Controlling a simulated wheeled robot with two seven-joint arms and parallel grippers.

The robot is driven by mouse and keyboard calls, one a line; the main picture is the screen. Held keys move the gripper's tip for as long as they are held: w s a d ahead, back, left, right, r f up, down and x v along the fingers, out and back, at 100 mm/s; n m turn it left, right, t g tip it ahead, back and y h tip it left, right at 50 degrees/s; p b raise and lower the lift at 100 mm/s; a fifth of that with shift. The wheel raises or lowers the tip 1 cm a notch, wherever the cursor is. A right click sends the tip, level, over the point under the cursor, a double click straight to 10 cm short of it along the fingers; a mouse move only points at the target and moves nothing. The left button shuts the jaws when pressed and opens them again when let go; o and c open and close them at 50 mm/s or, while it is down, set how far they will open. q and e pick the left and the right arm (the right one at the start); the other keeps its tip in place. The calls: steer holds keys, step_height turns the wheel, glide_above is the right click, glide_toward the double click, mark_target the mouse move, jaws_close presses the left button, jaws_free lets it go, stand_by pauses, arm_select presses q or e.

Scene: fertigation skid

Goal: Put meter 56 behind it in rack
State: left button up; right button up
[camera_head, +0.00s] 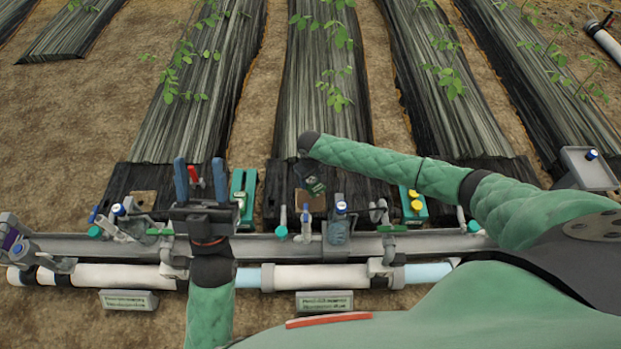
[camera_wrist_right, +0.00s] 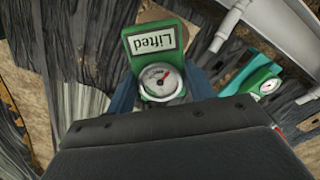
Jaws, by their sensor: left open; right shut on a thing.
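My right gripper (camera_head: 308,168) is above the dark bed ends near the middle of the head view. In the right wrist view its blue fingers (camera_wrist_right: 162,92) are shut on a green meter (camera_wrist_right: 138,58) with a round white dial and a plate reading "Lifted", upside down in that view. The held meter shows small and dark in the head view (camera_head: 315,186); no number 56 is legible. My left gripper (camera_head: 200,182) is open and empty, fingers up, over the rail at left. I cannot tell which fixture is the rack.
A grey rail (camera_head: 270,247) with several valves and clamps crosses the front, above a white pipe (camera_head: 315,277). A teal unit (camera_head: 243,195) and a teal unit with yellow knobs (camera_head: 413,204) stand behind it. Another green gauge (camera_wrist_right: 266,87) shows in the wrist view.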

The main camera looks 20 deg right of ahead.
arm_select(q)
steer(key=shift+w+d+f+g, duration=0.1)
steer(key=shift+w+f+g, duration=0.25)
steer(key=shift+f, duration=0.25)
steer(key=shift+w+d+f+g, duration=0.1)
steer(key=shift+w+f+g, duration=0.2)
steer(key=shift+f, duration=0.3)
arm_select(e)
steer(key=shift+r, duration=0.2)
